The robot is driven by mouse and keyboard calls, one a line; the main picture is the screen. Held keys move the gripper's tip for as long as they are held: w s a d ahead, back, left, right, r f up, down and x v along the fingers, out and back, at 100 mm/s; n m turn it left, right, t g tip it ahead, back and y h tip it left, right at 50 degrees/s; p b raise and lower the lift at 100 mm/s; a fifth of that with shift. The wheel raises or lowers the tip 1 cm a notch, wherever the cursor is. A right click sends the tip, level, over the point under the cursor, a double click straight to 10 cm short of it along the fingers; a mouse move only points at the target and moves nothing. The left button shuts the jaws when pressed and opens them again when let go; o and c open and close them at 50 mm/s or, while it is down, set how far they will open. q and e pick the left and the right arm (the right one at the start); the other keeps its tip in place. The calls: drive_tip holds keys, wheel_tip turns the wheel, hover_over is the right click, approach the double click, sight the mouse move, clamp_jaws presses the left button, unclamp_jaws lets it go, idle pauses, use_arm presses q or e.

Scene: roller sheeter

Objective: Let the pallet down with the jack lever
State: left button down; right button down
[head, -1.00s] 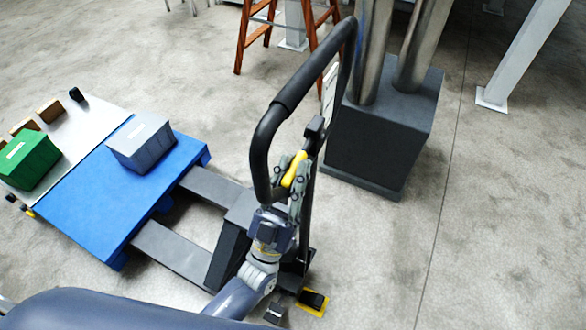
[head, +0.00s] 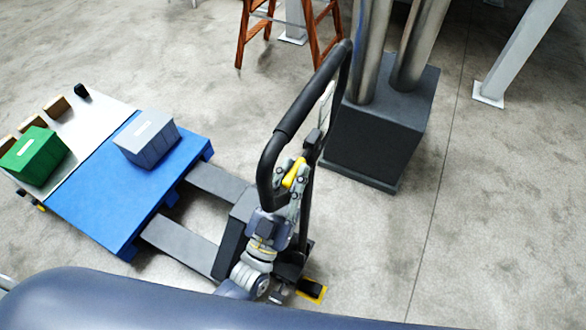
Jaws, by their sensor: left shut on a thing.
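The pallet jack's black loop handle (head: 303,107) rises in the middle of the head view. The yellow jack lever (head: 294,173) sits inside the lower part of the loop. My left gripper (head: 293,181) is at the lever with its fingers closed around it. The blue pallet (head: 120,205) lies over the jack's grey forks (head: 180,243) at the left. I cannot tell how high the pallet is off the floor. My right gripper is out of view.
A grey bin (head: 147,139) and a green bin (head: 34,155) stand at the left. A dark block with metal pipes (head: 381,125) stands close behind the handle. A wooden ladder (head: 243,35) is at the back. The floor at the right is clear.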

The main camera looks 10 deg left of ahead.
use_arm(q)
drive_tip(key=shift+r, duration=0.1)
drive_tip(key=c, duration=1.5)
unclamp_jaws()
drive_tip(key=v, duration=1.2)
